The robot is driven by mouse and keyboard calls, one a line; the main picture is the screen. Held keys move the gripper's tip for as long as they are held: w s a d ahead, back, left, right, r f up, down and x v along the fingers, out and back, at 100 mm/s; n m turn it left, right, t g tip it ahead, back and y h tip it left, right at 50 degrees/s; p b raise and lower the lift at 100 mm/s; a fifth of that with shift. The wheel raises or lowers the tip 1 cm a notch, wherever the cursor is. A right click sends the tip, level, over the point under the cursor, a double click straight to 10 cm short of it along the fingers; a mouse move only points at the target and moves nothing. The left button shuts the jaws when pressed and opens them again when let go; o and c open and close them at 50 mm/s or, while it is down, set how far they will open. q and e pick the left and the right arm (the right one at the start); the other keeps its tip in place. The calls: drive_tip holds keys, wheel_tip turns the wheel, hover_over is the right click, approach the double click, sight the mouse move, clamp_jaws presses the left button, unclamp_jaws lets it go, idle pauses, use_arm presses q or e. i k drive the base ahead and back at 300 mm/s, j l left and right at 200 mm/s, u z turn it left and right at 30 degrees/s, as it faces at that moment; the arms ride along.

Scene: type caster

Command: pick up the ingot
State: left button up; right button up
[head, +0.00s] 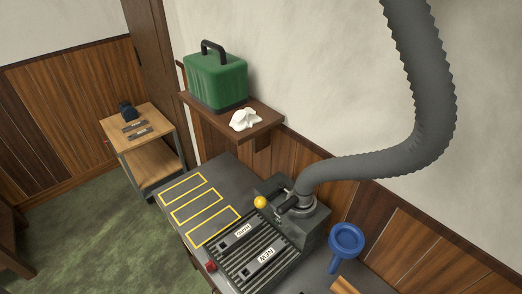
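No single thing is plainly marked as the ingot. Two flat dark grey bars (136,130) lie on the top of a small wooden side table at the left, and these may be ingots. They are too small to tell for sure. Labelled blocks also lie on a ridged dark rack (242,262) on the grey workbench, one with a white label (243,231) and one with a larger label (266,255). Neither of my grippers is in view.
A caster with a yellow knob (260,202) and thick grey hose (433,110) stands behind the rack. Yellow-outlined areas (197,207) on the bench are empty. A blue funnel-shaped thing (346,240) is at right. A wall shelf (262,128) holds a green case (215,80).

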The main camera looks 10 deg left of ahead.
sight(240, 234)
drive_tip(key=u, duration=0.4)
drive_tip(key=i+j+z, duration=0.15)
drive_tip(key=j, duration=0.15)
drive_tip(key=i+j+z, duration=0.35)
drive_tip(key=i+j, duration=0.2)
drive_tip(key=i+j+z, duration=0.1)
drive_tip(key=i+j, duration=0.25)
drive_tip(key=j, duration=0.3)
